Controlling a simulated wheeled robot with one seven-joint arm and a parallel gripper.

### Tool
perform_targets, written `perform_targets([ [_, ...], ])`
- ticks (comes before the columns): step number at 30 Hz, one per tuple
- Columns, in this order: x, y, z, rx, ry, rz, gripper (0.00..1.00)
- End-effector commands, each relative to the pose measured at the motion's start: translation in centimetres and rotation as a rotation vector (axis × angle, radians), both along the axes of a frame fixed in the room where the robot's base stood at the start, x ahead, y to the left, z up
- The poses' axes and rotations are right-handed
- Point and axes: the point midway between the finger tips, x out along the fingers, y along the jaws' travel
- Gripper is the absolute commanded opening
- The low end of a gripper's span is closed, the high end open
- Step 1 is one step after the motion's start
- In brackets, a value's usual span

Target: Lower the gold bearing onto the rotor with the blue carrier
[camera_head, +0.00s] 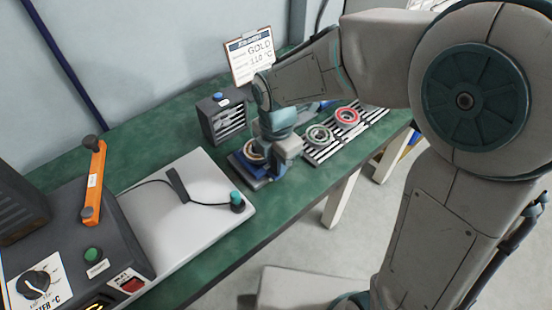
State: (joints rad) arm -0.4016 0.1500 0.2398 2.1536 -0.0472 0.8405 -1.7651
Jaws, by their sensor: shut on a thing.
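My gripper (268,150) points down at the back middle of the green table. Its wrist hides most of the fingers. A small gold ring, the gold bearing (252,152), shows at the lower left of the gripper. The gripper is shut on it. A blue carrier (243,166) shows on a dark base just below it. The rotor itself is hidden behind the gripper and bearing. I cannot tell whether the bearing touches the rotor or hangs just above it.
A striped rack (322,152) right of the gripper holds a grey-green ring (319,137) and a red ring (347,117). A dark slotted box (222,118) and a clipboard reading GOLD 110 °C (250,58) stand behind. A heater (62,250) and pale plate (165,226) fill the left.

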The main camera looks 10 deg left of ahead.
Motion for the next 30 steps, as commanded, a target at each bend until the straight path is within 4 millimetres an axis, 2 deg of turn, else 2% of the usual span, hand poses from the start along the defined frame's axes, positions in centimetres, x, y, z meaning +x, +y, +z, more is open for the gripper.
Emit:
perform_targets([
  [15,-0.1,-0.1,0.1,0.001,-0.001,-0.001,0.0],
  [30,-1.9,-2.3,0.1,0.0,-0.001,-0.001,0.0],
])
